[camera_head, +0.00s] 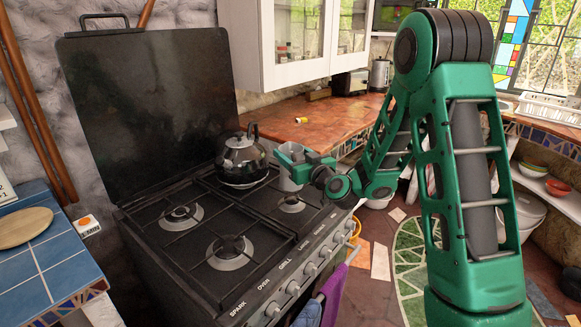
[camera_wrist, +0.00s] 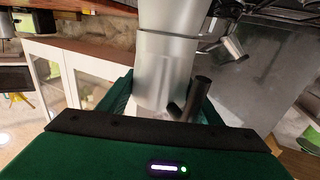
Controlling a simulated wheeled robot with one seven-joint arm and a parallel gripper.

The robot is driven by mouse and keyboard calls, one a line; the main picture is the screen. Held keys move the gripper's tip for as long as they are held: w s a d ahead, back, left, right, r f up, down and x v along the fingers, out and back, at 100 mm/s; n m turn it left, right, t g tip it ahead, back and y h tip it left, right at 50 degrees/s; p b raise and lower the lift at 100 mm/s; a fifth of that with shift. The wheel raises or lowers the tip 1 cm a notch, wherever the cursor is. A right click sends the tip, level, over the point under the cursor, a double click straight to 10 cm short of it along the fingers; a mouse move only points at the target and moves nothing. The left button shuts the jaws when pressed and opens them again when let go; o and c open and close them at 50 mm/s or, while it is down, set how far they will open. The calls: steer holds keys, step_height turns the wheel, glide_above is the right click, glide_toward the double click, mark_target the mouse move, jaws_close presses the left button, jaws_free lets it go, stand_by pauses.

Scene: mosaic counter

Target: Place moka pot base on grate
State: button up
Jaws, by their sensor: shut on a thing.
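The moka pot base (camera_head: 287,184) is a silver-grey metal vessel, mostly upright, at the right side of the stove. My gripper (camera_head: 293,157) is shut on its upper part. The wrist view shows the moka pot base (camera_wrist: 163,70) large between my green fingers, with a dark handle at its side. The black grate (camera_head: 262,224) covers the stove top.
A shiny kettle (camera_head: 242,160) stands on the grate just left of the pot. The front burner (camera_head: 230,252) and left rear burner (camera_head: 181,217) are clear. The raised black stove lid (camera_head: 150,105) stands behind. A brown counter (camera_head: 330,118) lies to the right.

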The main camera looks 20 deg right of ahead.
steer(key=shift+w+f, duration=0.1)
steer(key=shift+f, duration=1.9)
steer(key=o, duration=1.7)
steer(key=shift+f, duration=0.1)
